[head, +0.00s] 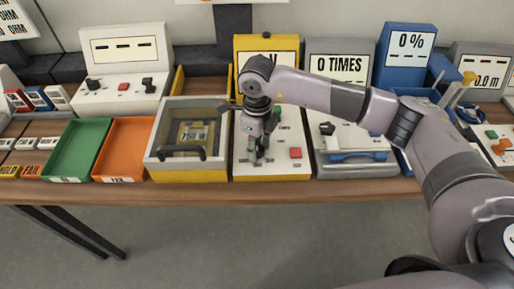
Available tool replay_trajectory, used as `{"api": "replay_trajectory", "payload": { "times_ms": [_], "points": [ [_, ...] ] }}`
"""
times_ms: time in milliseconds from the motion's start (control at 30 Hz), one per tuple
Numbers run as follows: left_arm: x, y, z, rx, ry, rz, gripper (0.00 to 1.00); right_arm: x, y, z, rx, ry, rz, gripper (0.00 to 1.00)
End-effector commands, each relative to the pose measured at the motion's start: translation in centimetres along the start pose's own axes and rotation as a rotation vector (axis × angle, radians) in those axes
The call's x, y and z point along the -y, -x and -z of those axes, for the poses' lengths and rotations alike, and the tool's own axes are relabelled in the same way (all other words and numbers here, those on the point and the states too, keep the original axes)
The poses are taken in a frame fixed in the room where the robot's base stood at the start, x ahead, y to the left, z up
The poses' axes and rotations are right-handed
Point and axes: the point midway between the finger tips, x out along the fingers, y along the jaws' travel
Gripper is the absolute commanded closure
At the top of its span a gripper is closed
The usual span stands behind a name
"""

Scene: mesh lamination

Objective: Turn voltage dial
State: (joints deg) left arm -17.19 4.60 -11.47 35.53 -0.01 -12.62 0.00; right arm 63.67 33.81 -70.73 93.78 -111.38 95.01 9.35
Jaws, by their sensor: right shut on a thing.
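The yellow-sided station with a white panel (293,172) stands at the middle of the bench, with a display (284,57) that shows a "V" behind my arm. My right gripper (257,157) points down over the left part of this panel, in front of the display. It is shut on a small dark thing at the panel, most likely the voltage dial; the fingers hide most of it. A red button (295,153) and a green button (276,109) show to the right of the gripper. My left gripper is not in view.
A clear-lidded yellow box (189,176) stands just left of the panel. Orange (108,177) and green (57,172) trays lie farther left. A grey "0 TIMES" station (360,170) stands close on the right. A blue "0 %" display (393,76) is behind.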

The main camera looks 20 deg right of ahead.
Motion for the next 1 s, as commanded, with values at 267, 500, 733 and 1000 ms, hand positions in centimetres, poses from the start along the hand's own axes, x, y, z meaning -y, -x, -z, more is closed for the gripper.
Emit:
{"api": "replay_trajectory", "payload": {
  "times_ms": [267, 500, 733, 1000],
  "points": [
    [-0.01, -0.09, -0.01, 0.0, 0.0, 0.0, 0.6, 0.15, 0.16, -0.03, 0.002, 0.008, 0.003, 0.92],
    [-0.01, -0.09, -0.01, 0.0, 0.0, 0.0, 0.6, 0.16, 0.16, -0.04, 0.002, 0.007, 0.003, 0.6],
    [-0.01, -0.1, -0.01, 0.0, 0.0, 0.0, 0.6, 0.08, 0.09, -0.02, 0.001, 0.007, 0.002, 0.46],
    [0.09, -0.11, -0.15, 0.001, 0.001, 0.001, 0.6, 0.03, 0.13, -0.02, 0.001, 0.008, 0.001, 0.46]
  ]
}}
